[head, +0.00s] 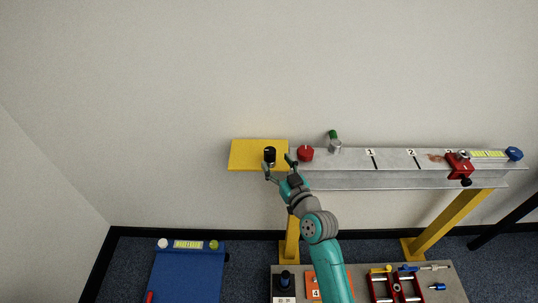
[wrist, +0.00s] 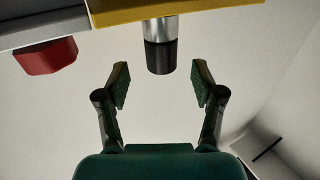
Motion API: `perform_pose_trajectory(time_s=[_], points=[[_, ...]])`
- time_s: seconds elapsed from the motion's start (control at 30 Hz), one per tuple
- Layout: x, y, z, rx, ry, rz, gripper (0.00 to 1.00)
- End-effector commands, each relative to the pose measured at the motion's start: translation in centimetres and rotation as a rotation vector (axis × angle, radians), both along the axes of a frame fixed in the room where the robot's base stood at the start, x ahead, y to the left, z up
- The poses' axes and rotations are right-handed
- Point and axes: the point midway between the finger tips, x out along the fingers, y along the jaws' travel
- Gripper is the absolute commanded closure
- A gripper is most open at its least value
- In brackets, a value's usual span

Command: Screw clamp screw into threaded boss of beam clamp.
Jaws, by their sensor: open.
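A black-topped piece (head: 269,152), which looks like the clamp screw, stands on the yellow shelf (head: 242,148) at the beam's left end. The wrist view shows its black head (wrist: 160,58) and a silver part between that and the yellow shelf. My gripper (head: 278,162) is open, one finger on each side of the piece's line. In the wrist view the fingertips (wrist: 160,85) are empty and the black head lies just beyond them, apparently untouched. A red clamp (head: 457,164), likely the beam clamp, sits on the beam's right part; its threaded boss is too small to make out.
A red knob (head: 305,153) sits close right of my gripper, also in the wrist view (wrist: 47,57). A green-topped silver piece (head: 334,142) stands behind it on the grey beam (head: 390,160). A blue piece (head: 514,154) is at the right end. Below is a grey tray with parts.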

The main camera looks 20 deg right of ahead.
Motion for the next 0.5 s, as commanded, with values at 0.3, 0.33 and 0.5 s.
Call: perform_pose_trajectory(time_s=[0.3, 0.33, 0.5], points=[[4.0, 0.9, 0.0, -0.001, -0.001, 0.000, 0.32], [4.3, 0.9, 0.0, -0.001, -0.001, 0.000, 0.32], [4.9, 1.0, 0.0, -0.001, -0.001, 0.000, 0.32]])
